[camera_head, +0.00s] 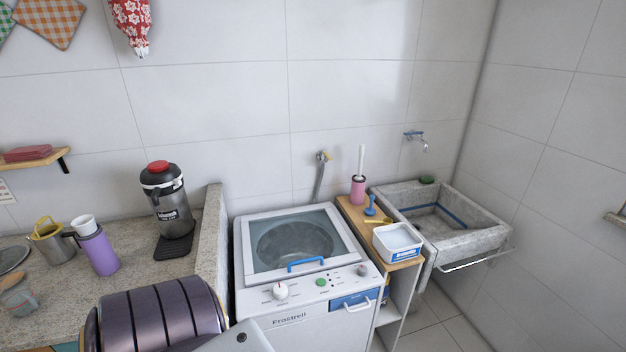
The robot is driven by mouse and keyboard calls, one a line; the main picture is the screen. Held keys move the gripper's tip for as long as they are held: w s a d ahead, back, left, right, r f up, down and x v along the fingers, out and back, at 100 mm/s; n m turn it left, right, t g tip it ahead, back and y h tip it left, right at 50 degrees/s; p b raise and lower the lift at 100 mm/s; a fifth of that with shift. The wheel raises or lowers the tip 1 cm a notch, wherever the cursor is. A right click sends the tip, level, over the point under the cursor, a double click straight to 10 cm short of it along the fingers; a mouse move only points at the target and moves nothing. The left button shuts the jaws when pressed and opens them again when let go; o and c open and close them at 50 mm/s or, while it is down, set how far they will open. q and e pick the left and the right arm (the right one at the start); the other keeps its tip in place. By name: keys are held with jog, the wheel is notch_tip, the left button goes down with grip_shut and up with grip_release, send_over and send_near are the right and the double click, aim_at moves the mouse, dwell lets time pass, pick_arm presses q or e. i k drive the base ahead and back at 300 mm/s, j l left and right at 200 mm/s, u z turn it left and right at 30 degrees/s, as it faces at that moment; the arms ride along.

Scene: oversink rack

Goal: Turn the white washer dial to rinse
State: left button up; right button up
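The white washer (253,283) stands in the lower middle, with its glass lid closed and a blue handle (305,264) at the lid's front edge. The white dial (281,291) is at the left of its front panel, with a small reddish mark near its top. The printed labels around the dial are too small to read, so I cannot tell its setting. A smaller grey dial (362,270) is at the panel's right, and a green button (321,282) lies between them. Neither gripper shows. A pale grey part at the bottom edge looks like mine.
A dark ribbed rounded box (155,313) stands left of the washer, near the low stone wall (208,240). A flask (166,199) and purple mug (97,250) stand on the counter. A narrow shelf (352,211) with a white tub (397,241) and stone sink (471,240) are right.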

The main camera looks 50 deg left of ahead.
aim_at(280, 291)
jog(key=u, duration=1.85)
